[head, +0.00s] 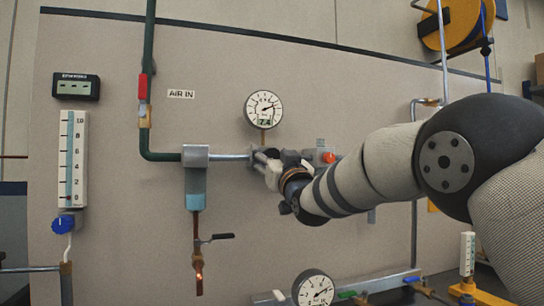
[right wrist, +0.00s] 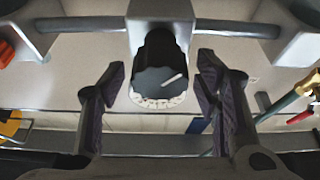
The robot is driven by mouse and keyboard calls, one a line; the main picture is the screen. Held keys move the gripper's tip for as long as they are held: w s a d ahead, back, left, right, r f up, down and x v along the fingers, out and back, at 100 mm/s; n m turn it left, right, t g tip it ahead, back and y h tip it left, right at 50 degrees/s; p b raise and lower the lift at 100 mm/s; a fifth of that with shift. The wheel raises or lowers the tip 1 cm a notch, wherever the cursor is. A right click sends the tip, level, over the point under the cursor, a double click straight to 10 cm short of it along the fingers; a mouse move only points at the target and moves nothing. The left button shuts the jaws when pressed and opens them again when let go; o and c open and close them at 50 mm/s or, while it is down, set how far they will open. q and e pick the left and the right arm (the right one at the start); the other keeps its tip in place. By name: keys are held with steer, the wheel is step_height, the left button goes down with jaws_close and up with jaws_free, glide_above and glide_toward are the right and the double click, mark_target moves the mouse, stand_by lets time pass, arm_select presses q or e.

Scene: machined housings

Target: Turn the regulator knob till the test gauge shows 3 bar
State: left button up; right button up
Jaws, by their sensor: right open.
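My right gripper (head: 268,168) is at the regulator on the pipe, under the upper round gauge (head: 264,110). In the right wrist view its two fingers (right wrist: 162,80) are open, one on each side of the black regulator knob (right wrist: 160,68), with gaps to it. The knob has a white pointer line and a pale scale ring at its edge. In the head view my gripper and arm hide the knob. The upper gauge's needle points right and slightly up. A lower gauge (head: 315,291) is cut by the bottom edge. I cannot read exact values or tell which is the test gauge.
A filter with a blue bowl (head: 195,200) hangs left of the regulator. A red-handled valve (head: 143,87) sits on the green pipe (head: 149,45). A red part (head: 328,157) is right of my gripper. A flowmeter (head: 73,160) with a blue knob (head: 64,224) stands left.

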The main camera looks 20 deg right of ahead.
steer(key=shift+w, duration=0.1)
steer(key=c, duration=1.2)
steer(key=shift+o, duration=0.2)
steer(key=shift+n, duration=0.3)
